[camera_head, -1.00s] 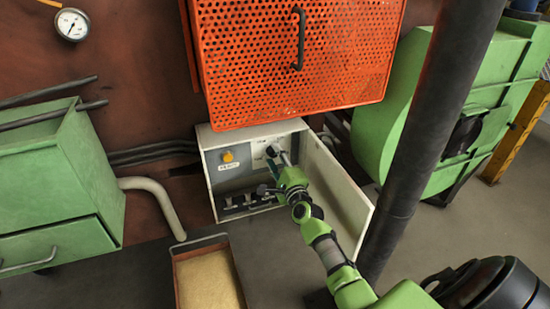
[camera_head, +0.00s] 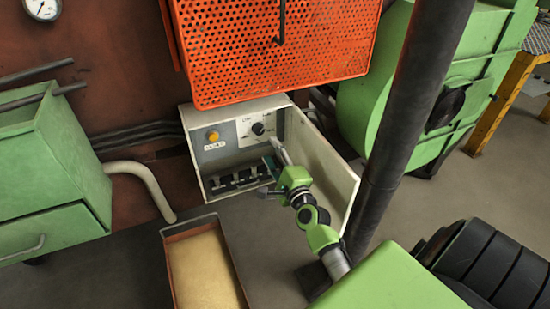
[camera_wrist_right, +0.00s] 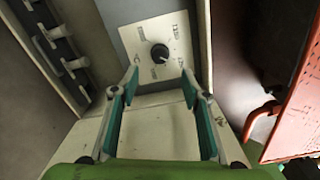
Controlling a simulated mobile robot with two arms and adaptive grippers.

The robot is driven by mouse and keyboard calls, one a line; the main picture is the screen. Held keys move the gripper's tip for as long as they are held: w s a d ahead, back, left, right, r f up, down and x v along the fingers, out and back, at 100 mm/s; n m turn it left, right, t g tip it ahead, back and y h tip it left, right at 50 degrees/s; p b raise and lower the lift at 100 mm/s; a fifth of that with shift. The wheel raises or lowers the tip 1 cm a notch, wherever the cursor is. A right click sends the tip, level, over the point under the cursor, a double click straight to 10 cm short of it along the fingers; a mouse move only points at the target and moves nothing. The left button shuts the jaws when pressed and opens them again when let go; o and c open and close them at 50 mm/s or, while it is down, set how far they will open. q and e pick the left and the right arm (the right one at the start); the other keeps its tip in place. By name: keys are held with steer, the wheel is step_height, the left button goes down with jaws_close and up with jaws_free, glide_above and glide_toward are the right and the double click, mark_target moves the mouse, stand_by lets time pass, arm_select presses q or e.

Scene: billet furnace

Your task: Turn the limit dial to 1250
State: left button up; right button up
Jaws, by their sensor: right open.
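The limit dial is a black round knob (camera_head: 258,129) on a pale plate inside an open white control box (camera_head: 197,160). In the right wrist view the dial (camera_wrist_right: 159,53) stands beyond the fingertips, with printed marks around it that are hard to read. A light line shows on the knob's lower right edge. My right gripper (camera_head: 276,147) is at the box opening, below and right of the dial. In the right wrist view my right gripper (camera_wrist_right: 159,88) is open and empty, its fingers apart and clear of the knob. My left gripper is out of view.
The box door (camera_head: 322,178) hangs open to the right of my arm. A yellow button (camera_head: 213,136) and a row of switches (camera_head: 240,179) are in the box. An orange perforated guard (camera_head: 270,50) is above, a dark post (camera_head: 415,110) to the right. A sand-filled tray (camera_head: 165,252) lies below.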

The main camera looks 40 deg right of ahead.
steer(key=shift+v, duration=1.2)
steer(key=shift+a, duration=0.1)
